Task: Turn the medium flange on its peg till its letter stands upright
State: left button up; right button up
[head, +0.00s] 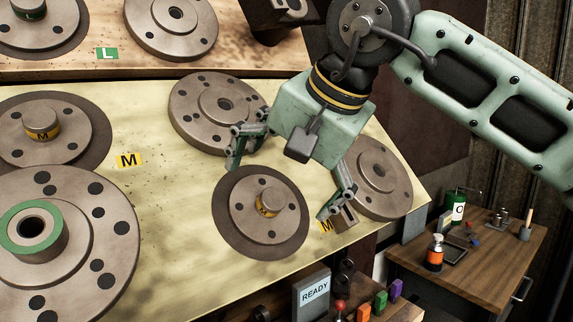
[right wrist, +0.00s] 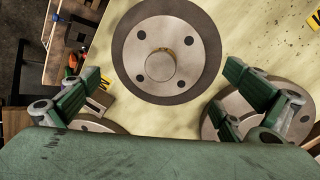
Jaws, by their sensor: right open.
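The medium flange (head: 243,213) is a round grey steel disc with several bolt holes and a raised hub. It sits on a dark round backing on the pale yellow slanted board. The yellow band on its hub carries an M (head: 265,207) that looks tilted. My right gripper (head: 289,180) is open above the flange, its fingers spread apart on either side and not seen touching it. In the right wrist view the flange (right wrist: 137,72) lies beyond the open fingers, with its hub in the centre and its letter not readable. My left gripper is not in view.
Plain flanges (head: 190,115) and (head: 376,180) flank it on the board. Another M-marked flange (head: 75,150) and a large green-ringed disc (head: 100,260) are at left. A READY sign (head: 315,290) stands below. A wooden side table (head: 480,268) stands at right.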

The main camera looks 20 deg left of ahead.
aim_at(275, 196)
jog(key=shift+p+x, duration=0.45)
jog(key=shift+x, duration=1.85)
